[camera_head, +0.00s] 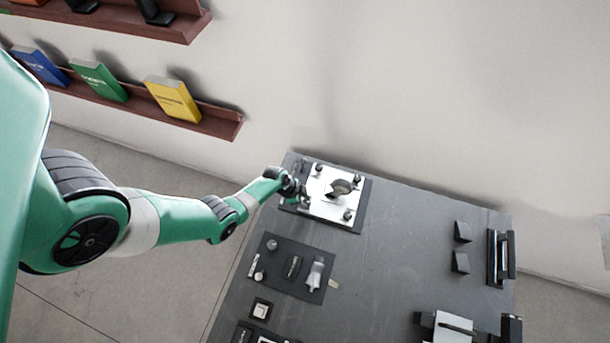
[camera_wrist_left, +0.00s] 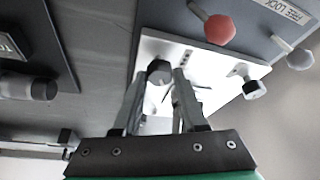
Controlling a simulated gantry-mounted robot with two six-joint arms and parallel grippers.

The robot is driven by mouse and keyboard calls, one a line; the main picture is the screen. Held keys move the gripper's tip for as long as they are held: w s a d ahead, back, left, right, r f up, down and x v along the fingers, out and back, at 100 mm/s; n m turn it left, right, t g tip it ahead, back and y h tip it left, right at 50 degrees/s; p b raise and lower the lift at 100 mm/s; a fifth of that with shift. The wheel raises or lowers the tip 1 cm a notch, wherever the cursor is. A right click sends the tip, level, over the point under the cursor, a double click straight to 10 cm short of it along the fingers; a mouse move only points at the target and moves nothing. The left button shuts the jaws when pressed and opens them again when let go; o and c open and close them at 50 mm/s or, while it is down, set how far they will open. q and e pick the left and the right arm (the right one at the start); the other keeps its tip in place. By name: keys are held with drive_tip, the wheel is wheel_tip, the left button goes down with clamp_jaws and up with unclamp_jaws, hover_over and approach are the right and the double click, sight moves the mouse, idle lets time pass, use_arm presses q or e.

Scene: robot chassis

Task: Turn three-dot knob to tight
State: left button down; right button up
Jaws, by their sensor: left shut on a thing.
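A white plate (camera_head: 338,209) with dark knobs near its corners lies on a dark board at the table's far left corner. My left gripper (camera_head: 296,193) reaches the plate's left edge in the head view. In the left wrist view my left gripper (camera_wrist_left: 162,88) is shut on a dark knob (camera_wrist_left: 159,70) on the white plate (camera_wrist_left: 205,62). Small dark marks show on the plate beside this knob, but I cannot count them as dots. Another dark knob (camera_wrist_left: 253,90) stands to the right, apart from the fingers. The held knob's turn angle is unclear. My right gripper is out of view.
A red ball-ended lever (camera_wrist_left: 219,29) and a paler ball-ended lever (camera_wrist_left: 299,58) stand near a "FREE LOCK" label (camera_wrist_left: 289,11). A dark tray of small parts (camera_head: 283,281) lies nearer on the table. The table's middle (camera_head: 390,265) is clear.

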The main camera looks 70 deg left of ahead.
use_arm(q)
drive_tip(key=shift+m, duration=0.4)
drive_tip(key=shift+c, duration=2.3)
unclamp_jaws()
drive_tip(key=p+v, duration=1.1)
drive_tip(key=p, duration=0.1)
drive_tip(key=shift+r, duration=0.3)
drive_tip(key=shift+a, duration=0.1)
